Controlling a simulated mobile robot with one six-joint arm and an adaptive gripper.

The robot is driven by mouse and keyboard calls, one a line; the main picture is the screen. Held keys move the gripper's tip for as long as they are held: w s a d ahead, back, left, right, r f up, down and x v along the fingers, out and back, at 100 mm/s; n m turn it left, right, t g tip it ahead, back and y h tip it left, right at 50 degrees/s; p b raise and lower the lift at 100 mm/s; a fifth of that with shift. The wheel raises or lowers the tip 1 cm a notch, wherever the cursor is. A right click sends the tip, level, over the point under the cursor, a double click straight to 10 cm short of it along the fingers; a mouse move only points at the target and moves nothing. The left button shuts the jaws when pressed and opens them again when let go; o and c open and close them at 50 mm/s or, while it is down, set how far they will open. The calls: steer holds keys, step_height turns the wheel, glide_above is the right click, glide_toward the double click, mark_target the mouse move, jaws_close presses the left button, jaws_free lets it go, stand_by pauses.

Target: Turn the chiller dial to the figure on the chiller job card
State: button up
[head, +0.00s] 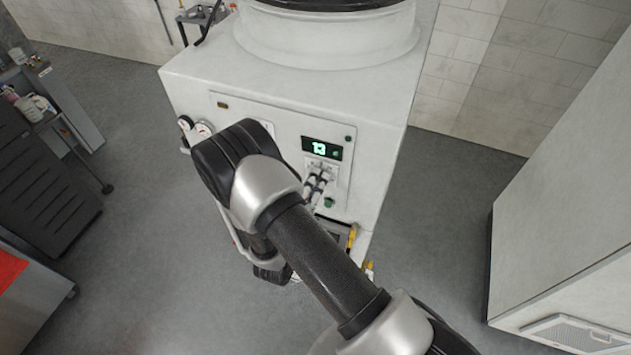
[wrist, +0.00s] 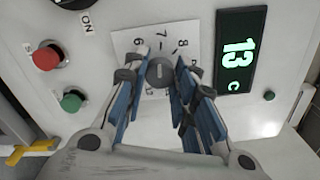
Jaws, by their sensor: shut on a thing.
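The chiller (head: 380,100) is a white cabinet with a round top, in the middle of the head view. Its dial (wrist: 160,72) is a dark round knob on a white numbered plate (wrist: 126,42); 6, 7 and 8 can be read around its top edge. My gripper (wrist: 160,78) is shut on the dial, one blue-padded finger on each side; it also shows at the panel in the head view (head: 317,183). The green display (wrist: 240,50) reads 13 C, and it shows in the head view (head: 321,148). I cannot make out a job card.
A red button (wrist: 46,58) and a green button (wrist: 72,101) sit left of the dial. Gauges (head: 203,129) are on the chiller's left side. A dark drawer cabinet (head: 35,185) stands left, a large white cabinet (head: 570,200) right. Grey floor lies between.

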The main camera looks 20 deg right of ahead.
steer(key=shift+n+p, duration=0.45)
steer(key=shift+n, duration=3.15)
steer(key=o, duration=1.1)
steer(key=v, duration=1.2)
